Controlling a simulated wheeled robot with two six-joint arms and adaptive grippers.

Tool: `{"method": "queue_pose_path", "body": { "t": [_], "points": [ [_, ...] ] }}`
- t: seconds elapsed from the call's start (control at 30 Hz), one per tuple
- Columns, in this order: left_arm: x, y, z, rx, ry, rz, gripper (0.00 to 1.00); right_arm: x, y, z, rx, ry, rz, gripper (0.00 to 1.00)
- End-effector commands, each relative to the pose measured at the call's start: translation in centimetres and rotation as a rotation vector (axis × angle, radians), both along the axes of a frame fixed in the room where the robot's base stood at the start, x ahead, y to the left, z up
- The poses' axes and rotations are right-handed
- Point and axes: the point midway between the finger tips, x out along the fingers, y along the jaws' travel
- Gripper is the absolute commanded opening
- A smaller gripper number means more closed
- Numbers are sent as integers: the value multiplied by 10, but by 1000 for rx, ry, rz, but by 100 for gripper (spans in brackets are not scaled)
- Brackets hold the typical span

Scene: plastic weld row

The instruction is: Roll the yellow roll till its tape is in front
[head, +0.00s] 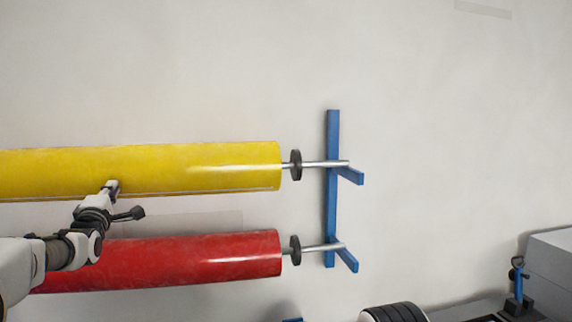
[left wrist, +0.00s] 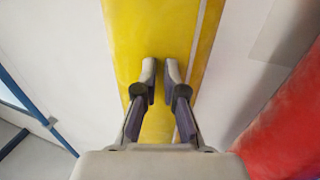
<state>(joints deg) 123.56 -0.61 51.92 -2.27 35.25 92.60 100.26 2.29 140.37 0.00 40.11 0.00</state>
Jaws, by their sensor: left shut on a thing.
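The yellow roll (head: 220,165) lies level on its rod in front of the wall, above a red roll. A thin pale strip, which looks like its tape (head: 235,190), runs lengthwise along its lower front. In the left wrist view the yellow roll (left wrist: 150,35) fills the middle, and the pale strip (left wrist: 199,45) runs right of the fingers. My left gripper (head: 113,185) is at the roll's front, its fingers (left wrist: 161,72) nearly together against the yellow surface with a narrow gap between them. The exact contact is too small to tell. My right gripper is not in view.
The red roll (head: 200,255) hangs just below my left gripper and also shows in the left wrist view (left wrist: 290,130). A blue rack post (head: 333,190) with arms carries the rod ends at right. A grey box (head: 550,270) stands at far right. The wall above is clear.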

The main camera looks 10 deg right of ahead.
Motion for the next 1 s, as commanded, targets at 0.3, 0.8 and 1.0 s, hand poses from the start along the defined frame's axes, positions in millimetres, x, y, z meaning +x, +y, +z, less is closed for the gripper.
{"method": "queue_pose_path", "body": {
  "t": [0.3, 0.8, 1.0],
  "points": [
    [-2, 1, 20, -1, -17, 1, 0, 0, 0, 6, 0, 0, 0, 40],
    [0, 1, 24, -1, -9, 1, 0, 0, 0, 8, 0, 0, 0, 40],
    [0, 1, 32, -1, -11, 1, 0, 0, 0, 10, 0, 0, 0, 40]
  ]
}}
